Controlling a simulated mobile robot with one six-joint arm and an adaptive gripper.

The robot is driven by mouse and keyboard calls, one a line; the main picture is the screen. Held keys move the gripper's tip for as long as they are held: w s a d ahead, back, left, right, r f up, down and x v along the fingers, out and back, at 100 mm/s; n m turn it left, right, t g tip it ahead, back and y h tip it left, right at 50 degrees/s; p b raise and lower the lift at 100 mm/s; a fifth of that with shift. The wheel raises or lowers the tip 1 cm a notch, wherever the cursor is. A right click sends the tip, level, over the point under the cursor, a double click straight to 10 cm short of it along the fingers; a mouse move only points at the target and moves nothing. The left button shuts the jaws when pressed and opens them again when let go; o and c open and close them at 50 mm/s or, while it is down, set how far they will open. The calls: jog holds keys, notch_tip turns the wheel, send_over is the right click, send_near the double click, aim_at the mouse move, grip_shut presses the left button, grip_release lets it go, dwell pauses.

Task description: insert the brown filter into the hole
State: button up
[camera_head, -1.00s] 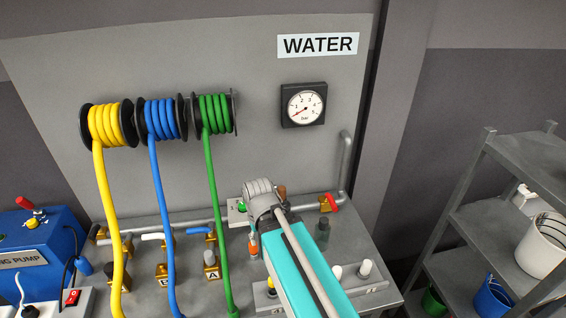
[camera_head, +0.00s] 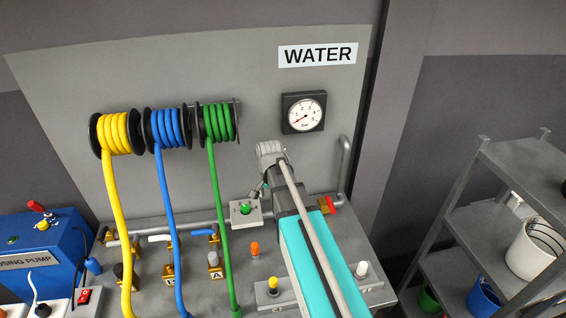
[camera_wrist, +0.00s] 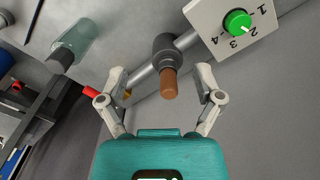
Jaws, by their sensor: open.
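The brown filter (camera_wrist: 169,86) shows in the wrist view, its near end pointing towards me. Its far end meets a dark round fitting (camera_wrist: 165,50) on the grey pipe; I cannot tell how deep it sits there. My gripper (camera_wrist: 160,82) is open, with one finger on each side of the filter and a gap visible on both sides. In the head view my gripper (camera_head: 262,190) is near the pipe at the back of the bench, and my arm hides the filter and the fitting.
A green numbered dial (camera_head: 245,208) sits just left of my gripper. A red valve handle (camera_head: 330,204) is to the right. An orange piece (camera_head: 254,248) stands on the bench. A clear bottle (camera_wrist: 75,42) shows in the wrist view. Green, blue and yellow hoses (camera_head: 120,230) hang at left.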

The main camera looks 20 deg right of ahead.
jog(key=w+d+r+m+p, duration=0.3)
jog(key=w+d+r+m, duration=0.1)
jog(key=w+d+m, duration=0.3)
jog(key=shift+w+d, duration=0.15)
jog(key=shift+w, duration=0.05)
jog(key=shift+f, duration=0.1)
notch_tip(320, 180, down, 14)
jog(key=b, duration=1.3)
jog(key=shift+r, duration=0.25)
dwell(0.3)
grip_shut()
dwell(0.3)
